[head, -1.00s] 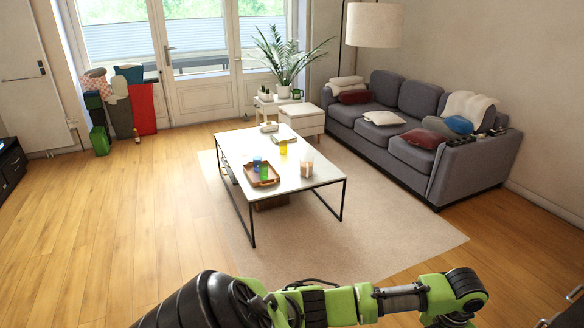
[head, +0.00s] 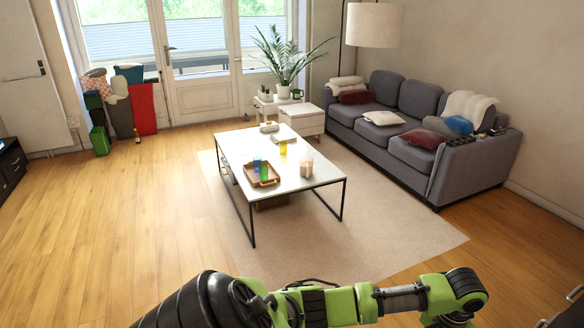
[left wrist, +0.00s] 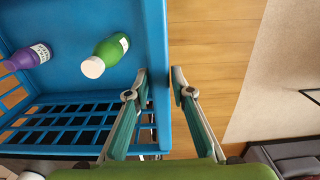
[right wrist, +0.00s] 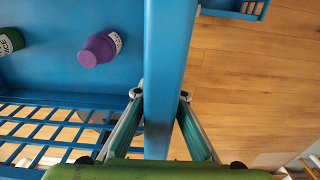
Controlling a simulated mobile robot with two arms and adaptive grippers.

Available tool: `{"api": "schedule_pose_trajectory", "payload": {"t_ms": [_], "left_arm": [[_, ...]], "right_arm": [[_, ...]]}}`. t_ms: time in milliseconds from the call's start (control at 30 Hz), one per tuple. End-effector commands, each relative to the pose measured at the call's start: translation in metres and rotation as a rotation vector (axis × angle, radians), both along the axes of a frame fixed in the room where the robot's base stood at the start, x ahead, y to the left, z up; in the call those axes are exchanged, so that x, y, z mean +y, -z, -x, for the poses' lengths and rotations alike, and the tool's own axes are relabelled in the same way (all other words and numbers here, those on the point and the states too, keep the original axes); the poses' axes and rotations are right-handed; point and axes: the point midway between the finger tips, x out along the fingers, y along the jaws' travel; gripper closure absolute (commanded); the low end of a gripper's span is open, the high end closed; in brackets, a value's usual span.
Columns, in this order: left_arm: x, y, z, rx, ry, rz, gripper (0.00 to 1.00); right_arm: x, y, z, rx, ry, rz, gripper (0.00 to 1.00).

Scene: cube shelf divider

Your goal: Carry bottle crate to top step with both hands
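The blue bottle crate (left wrist: 90,78) fills the left of the left wrist view, with a green bottle (left wrist: 110,48) and a purple bottle (left wrist: 30,57) lying in it. My left gripper (left wrist: 158,85) has a finger on each side of the crate's wall and appears closed on it. The right wrist view shows blue crate (right wrist: 60,75) too, with a purple bottle (right wrist: 100,46) and part of a green one (right wrist: 10,42). My right gripper (right wrist: 162,93) is closed on a blue wall there. The crate, both grippers and the steps are out of the head view.
A white coffee table (head: 312,180) with a tray (head: 250,180) stands on a beige rug (head: 390,235). A grey sofa (head: 395,150) is at the right. Wooden floor (head: 110,240) is clear at the left. Another blue slotted piece (right wrist: 235,8) shows in the right wrist view.

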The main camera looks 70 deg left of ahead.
Motion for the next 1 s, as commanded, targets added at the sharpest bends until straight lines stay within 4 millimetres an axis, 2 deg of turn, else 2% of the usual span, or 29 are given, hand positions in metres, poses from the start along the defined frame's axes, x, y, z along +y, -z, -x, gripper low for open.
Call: {"api": "schedule_pose_trajectory", "payload": {"t_ms": [400, 1000], "left_arm": [[0.000, 0.000, 0.000, 0.000, 0.000, 0.000, 0.78], [0.000, 0.000, 0.000, 0.000, 0.000, 0.000, 0.78]], "right_arm": [[0.000, -0.002, 0.000, -0.001, 0.000, 0.000, 0.89], [0.000, 0.012, 0.000, -0.001, 0.000, -0.001, 0.89]]}}
